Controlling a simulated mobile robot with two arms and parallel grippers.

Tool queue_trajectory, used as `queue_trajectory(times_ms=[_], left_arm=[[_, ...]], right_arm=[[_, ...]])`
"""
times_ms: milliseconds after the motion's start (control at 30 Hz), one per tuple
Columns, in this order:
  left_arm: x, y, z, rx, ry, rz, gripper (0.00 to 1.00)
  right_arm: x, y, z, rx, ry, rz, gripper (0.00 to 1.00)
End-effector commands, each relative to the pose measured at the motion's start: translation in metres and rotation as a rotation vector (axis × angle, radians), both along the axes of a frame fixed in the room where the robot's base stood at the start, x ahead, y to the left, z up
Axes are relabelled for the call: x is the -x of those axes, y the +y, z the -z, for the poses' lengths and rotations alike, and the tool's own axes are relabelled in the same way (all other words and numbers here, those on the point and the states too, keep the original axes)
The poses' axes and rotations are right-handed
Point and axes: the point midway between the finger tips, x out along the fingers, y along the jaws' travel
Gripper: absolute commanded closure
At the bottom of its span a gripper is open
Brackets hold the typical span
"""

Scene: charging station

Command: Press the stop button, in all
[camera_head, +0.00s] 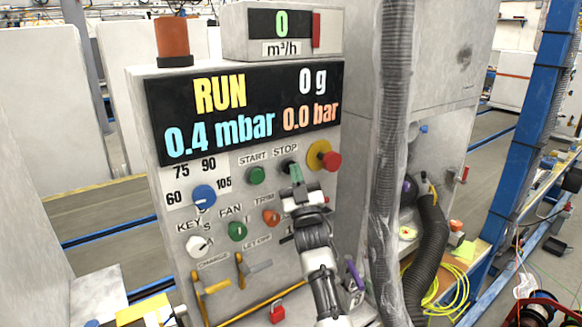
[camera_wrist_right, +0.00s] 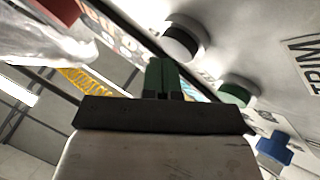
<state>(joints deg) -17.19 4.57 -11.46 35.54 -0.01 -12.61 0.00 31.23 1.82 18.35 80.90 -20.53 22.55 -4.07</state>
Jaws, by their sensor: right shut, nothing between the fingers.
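The stop button (camera_head: 287,163) is a dark round button below the STOP label on the grey control panel. It is partly hidden behind my right gripper (camera_head: 295,174), whose green fingertips reach up to it from below. In the right wrist view the stop button (camera_wrist_right: 183,40) is a black cap in a pale ring, just beyond the closed green fingers (camera_wrist_right: 163,75). I cannot tell whether the fingertips touch it. My right gripper is shut and empty. My left gripper is not in view. The display (camera_head: 245,105) reads RUN, 0 g, 0.4 mbar and 0.0 bar.
The green start button (camera_head: 256,174) is left of the stop button. A red mushroom button on a yellow base (camera_head: 330,160) is to its right. Below are the TRIM knob (camera_head: 271,217) and green FAN knob (camera_head: 237,231). A wrapped hose (camera_head: 391,150) hangs right of the panel.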

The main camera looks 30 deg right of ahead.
Motion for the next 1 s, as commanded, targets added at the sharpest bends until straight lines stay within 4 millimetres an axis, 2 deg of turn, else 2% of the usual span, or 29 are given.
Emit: queue_trajectory(times_ms=[33, 267, 700, 1000], left_arm=[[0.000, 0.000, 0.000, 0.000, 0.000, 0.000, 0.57], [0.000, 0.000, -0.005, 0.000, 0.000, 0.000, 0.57], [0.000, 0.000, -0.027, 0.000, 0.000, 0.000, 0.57], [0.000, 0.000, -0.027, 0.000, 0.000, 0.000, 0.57]], right_arm=[[0.000, 0.003, -0.005, 0.000, -0.013, -0.007, 1.00], [0.005, 0.002, -0.006, -0.001, -0.010, -0.007, 1.00], [0.046, -0.003, -0.001, -0.001, 0.000, -0.001, 1.00], [0.050, -0.004, 0.001, -0.001, 0.001, 0.000, 1.00]])
